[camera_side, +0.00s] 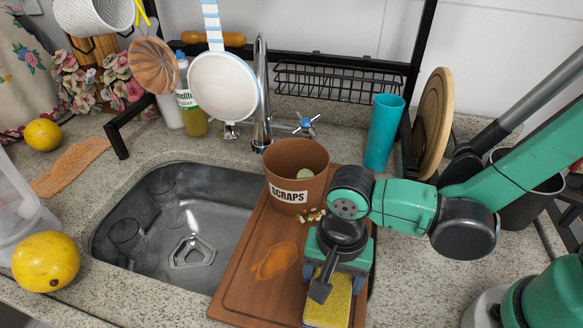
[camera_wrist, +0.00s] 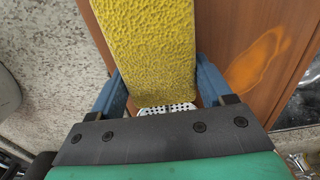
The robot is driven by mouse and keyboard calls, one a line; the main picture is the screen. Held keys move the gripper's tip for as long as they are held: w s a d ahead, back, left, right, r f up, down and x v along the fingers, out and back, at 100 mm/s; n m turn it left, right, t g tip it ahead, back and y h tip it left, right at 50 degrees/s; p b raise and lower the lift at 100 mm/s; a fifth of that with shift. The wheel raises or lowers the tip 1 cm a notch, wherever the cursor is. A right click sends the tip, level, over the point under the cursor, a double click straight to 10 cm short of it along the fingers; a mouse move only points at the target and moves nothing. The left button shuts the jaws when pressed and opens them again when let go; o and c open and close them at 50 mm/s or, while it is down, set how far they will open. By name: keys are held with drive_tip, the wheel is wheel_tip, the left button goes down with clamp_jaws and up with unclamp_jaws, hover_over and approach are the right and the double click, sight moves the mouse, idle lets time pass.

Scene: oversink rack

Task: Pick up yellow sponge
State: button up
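The yellow sponge (camera_side: 330,302) is on the front right part of the brown cutting board (camera_side: 237,294). My gripper (camera_side: 338,278) is low over the board at the sponge's far end. It hides that end in the side view. In the wrist view, the yellow sponge (camera_wrist: 150,45) runs up from between the blue fingers of my gripper (camera_wrist: 160,88). One finger is close along each side of the sponge. I cannot tell whether they touch it or a thin gap remains, nor whether the sponge is off the board.
A brown SCRAPS bin (camera_side: 296,172) stands on the board behind my gripper, with food bits at its foot. An orange stain (camera_side: 275,262) is left of my gripper. The sink (camera_side: 205,235) holds glasses. A teal cup (camera_side: 383,132) stands behind.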

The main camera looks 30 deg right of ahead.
sight(333, 275)
drive_tip(key=c, duration=0.3)
drive_tip(key=shift+c, duration=0.2)
drive_tip(key=shift+r, duration=0.15)
wheel_tip(333, 275, up, 20)
idle(0.3)
